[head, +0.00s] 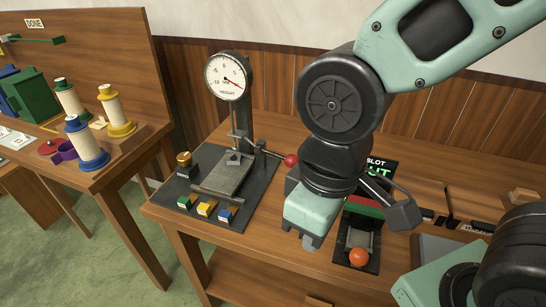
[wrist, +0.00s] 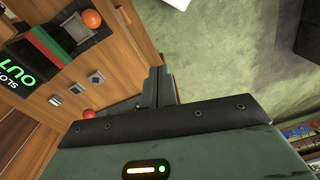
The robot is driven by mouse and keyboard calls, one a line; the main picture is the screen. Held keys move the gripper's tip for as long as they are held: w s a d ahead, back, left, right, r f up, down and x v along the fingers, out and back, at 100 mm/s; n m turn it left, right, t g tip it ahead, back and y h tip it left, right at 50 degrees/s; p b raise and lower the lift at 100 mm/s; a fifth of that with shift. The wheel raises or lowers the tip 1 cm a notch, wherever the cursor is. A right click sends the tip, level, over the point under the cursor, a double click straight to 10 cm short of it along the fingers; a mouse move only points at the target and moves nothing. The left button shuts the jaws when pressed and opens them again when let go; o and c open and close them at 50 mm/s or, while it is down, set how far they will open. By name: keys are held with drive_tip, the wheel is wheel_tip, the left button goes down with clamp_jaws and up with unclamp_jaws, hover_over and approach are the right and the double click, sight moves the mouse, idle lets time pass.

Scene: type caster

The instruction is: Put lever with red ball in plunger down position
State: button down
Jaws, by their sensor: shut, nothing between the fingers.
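The plunger rod (head: 233,120) hangs over a grey plate (head: 222,175) on the gauge's dark base. My gripper (head: 311,242) points down to the right of the gauge, below and right of the red ball in the head view, apart from it. In the wrist view its dark fingers (wrist: 161,86) are shut and empty. The red ball (wrist: 88,114) shows there left of the fingers, partly hidden by the gripper body.
A slot device with an orange ball (head: 358,257) and a lit sign (head: 380,167) stands right of my gripper. Colored blocks (head: 204,209) lie on the gauge base's front. Spools (head: 86,143) stand on the left bench (head: 120,160). Open floor shows in front.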

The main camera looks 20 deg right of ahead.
drive_tip(key=c, duration=1.5)
unclamp_jaws()
drive_tip(key=shift+a, duration=0.2)
drive_tip(key=o, duration=0.6)
drive_tip(key=w+a+f+y, duration=0.1)
drive_tip(key=a, duration=0.1)
drive_tip(key=w+a+f+n, duration=0.1)
drive_tip(key=a, duration=0.1)
drive_tip(key=w+a+f+n+y, duration=0.1)
drive_tip(key=w+a, duration=0.1)
drive_tip(key=shift+a+t+y, duration=0.3)
drive_tip(key=shift+a+t, duration=0.1)
wheel_tip(320, 180, down, 2)
drive_tip(key=w+a+n+t, duration=0.1)
drive_tip(key=w+a, duration=0.1)
drive_tip(key=w, duration=0.1)
drive_tip(key=n+t+h+p, duration=0.1)
drive_tip(key=n+t+h, duration=0.9)
drive_tip(key=t+h, duration=0.1)
approach(291, 164)
drive_tip(key=p+x, duration=0.3)
drive_tip(key=x, duration=0.9)
drive_tip(key=shift+f, duration=0.1)
